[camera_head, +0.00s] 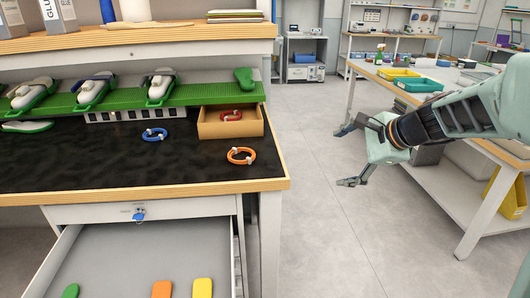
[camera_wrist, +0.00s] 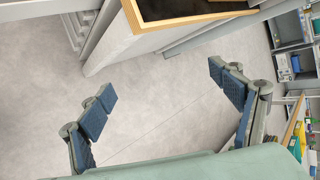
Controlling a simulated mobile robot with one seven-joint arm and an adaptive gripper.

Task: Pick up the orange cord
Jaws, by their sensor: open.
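The orange cord (camera_head: 241,156) is a coiled ring with a pale tie. It lies on the black worktop near its right front corner, just in front of a small wooden box. My gripper (camera_head: 347,157) is open and empty, out over the floor to the right of the bench and apart from the cord. In the wrist view my gripper (camera_wrist: 165,95) shows its two blue-padded fingers spread wide over bare floor. The orange cord does not show in the wrist view.
A blue cord (camera_head: 154,134) lies left of the wooden box (camera_head: 233,130), which holds a red cord (camera_head: 231,116). A green rack (camera_head: 120,100) runs behind. An open drawer (camera_head: 145,255) juts out below. The floor (camera_head: 320,220) between bench and right table is clear.

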